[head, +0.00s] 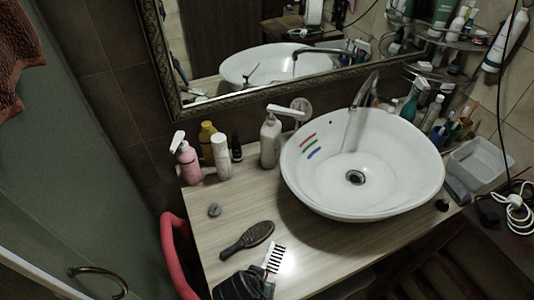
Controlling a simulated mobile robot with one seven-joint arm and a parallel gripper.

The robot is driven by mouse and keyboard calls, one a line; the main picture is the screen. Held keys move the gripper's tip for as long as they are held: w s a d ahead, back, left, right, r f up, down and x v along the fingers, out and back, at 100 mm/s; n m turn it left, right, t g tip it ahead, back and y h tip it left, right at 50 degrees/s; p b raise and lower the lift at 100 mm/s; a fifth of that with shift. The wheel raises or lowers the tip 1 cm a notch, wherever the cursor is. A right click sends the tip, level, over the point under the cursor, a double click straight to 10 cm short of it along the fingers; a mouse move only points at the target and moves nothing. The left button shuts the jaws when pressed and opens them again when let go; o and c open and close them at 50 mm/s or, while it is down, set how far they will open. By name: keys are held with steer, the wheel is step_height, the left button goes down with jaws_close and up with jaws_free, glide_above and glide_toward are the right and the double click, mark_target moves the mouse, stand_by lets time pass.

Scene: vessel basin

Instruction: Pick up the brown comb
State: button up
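A dark brown comb (247,240), shaped like an oval-headed brush with a short handle, lies flat on the wooden counter (205,240). It is left of the white basin, with its head to the upper right and its handle to the lower left.
The white basin (362,165) stands to the right. Bottles (188,160) and a soap dispenser (270,140) stand behind. A small grey round item (214,210) lies left.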

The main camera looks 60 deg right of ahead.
steer(key=shift+f, duration=0.2)
stand_by(0.4)
steer(key=shift+c, duration=0.4)
jaws_close()
